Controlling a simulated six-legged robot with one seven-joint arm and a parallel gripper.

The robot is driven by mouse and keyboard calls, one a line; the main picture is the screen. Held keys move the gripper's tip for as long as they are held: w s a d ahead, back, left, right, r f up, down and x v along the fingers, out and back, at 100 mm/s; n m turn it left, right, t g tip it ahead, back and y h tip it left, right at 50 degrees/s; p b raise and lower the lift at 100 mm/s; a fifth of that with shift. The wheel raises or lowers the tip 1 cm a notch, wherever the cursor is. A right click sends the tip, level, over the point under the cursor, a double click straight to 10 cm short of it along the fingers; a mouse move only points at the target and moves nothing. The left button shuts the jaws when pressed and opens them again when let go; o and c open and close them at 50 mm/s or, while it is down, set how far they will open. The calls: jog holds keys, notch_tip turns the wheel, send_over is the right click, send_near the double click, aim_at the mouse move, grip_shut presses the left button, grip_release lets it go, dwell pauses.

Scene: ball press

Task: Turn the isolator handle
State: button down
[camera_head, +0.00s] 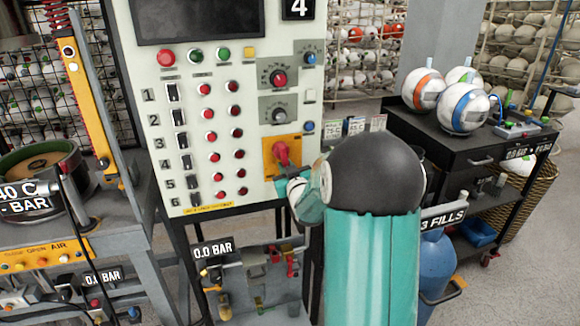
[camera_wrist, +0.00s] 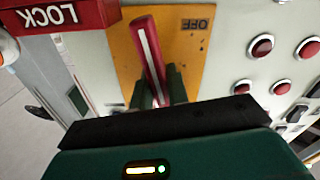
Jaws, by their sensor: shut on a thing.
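The isolator handle (camera_head: 281,154) is red and sits on an orange-yellow plate (camera_head: 294,142) at the lower right of the control panel. In the wrist view the handle (camera_wrist: 148,58) shows a white stripe and leans slightly from upright in the picture. The word OFF (camera_wrist: 197,24) is printed on the plate (camera_wrist: 190,57) beside it. My gripper (camera_wrist: 159,88) has its dark green fingers on either side of the handle's near end and is shut on it. In the head view my arm hides the gripper's tips in part.
A red LOCK tag (camera_wrist: 58,18) is close by in the wrist view. Red push buttons (camera_head: 237,132) and switches (camera_head: 178,117) line the panel. A black cart (camera_head: 455,140) with balls stands right. A blue cylinder (camera_head: 437,262) is beside my arm. A bench (camera_head: 120,240) stands left.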

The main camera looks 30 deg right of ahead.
jog(key=shift+w+a+m, duration=0.15)
jog(key=shift+a+m, duration=0.35)
jog(key=shift+m, duration=0.6)
jog(key=c, duration=1.4)
grip_release()
jog(key=shift+a, duration=0.1)
jog(key=shift+o, duration=0.2)
jog(key=v, duration=1.3)
jog(key=shift+s, duration=0.4)
